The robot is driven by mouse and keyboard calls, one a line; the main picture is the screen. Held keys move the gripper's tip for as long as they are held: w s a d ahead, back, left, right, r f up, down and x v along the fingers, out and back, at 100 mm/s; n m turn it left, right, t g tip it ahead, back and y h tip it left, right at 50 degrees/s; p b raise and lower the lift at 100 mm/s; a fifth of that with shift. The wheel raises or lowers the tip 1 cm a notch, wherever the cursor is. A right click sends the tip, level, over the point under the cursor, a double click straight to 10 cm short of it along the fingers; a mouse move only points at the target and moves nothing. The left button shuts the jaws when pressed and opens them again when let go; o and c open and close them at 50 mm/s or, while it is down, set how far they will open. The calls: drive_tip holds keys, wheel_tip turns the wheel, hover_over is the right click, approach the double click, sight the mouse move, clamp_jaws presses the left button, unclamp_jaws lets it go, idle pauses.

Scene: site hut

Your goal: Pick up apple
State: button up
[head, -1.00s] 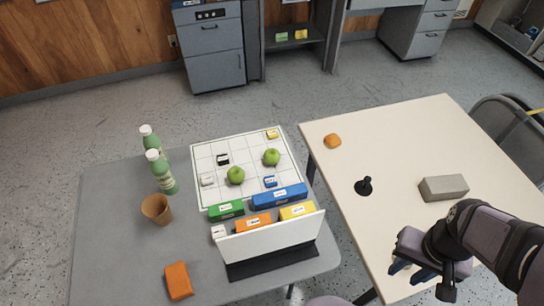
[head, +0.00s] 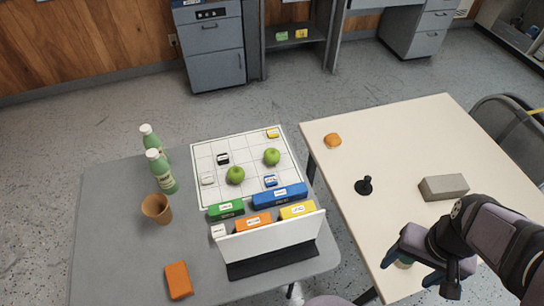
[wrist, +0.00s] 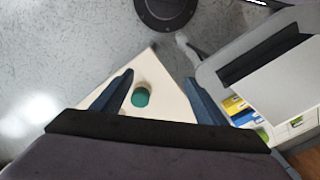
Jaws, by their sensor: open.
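Two green apples stand on the white grid board (head: 205,190) on the grey table: one apple (head: 235,175) near its middle and another apple (head: 271,157) farther back to the right. My gripper (head: 414,271) is open above the front part of the cream table, well to the right of both apples. Its open fingers (wrist: 158,76) show in the wrist view with nothing held. A small round thing with a green top (wrist: 140,98) stands on the table below them; it also shows partly in the head view (head: 404,263).
A white upright panel (head: 270,238) and several coloured boxes (head: 280,196) stand in front of the apples. Two green bottles (head: 160,172) and a brown cup (head: 156,209) stand left. The cream table holds a black object (head: 364,186), a grey block (head: 443,188) and an orange lump (head: 332,141).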

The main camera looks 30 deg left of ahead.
drive_tip(key=w+a+r+n+t+h+b, duration=0.1)
drive_tip(key=w+a+n+t+h+b, duration=0.15)
drive_tip(key=w+a+n, duration=0.55)
drive_tip(key=w+a+r+n+t+h+b, duration=0.1)
drive_tip(key=w+a+n+t+h+b, duration=0.25)
drive_tip(key=w+n, duration=0.75)
drive_tip(key=r+n+t+y+b, duration=0.1)
drive_tip(key=n+t+y+b, duration=0.55)
drive_tip(key=n, duration=1.15)
hover_over(270, 157)
drive_tip(key=s+p, duration=0.2)
drive_tip(key=s, duration=0.3)
drive_tip(key=t, duration=0.1)
wheel_tip(270, 157, down, 18)
drive_tip(key=shift+w+f, duration=0.1)
drive_tip(key=shift+f, duration=0.4)
drive_tip(key=shift+w+f+b, duration=0.2)
drive_tip(key=shift+w+b, duration=0.1)
drive_tip(key=shift+w, duration=0.05)
drive_tip(key=shift+b+x, duration=1)
drive_tip(key=shift+x, duration=2.2)
drive_tip(key=shift+w+r, duration=0.1)
drive_tip(key=shift+r, duration=0.1)
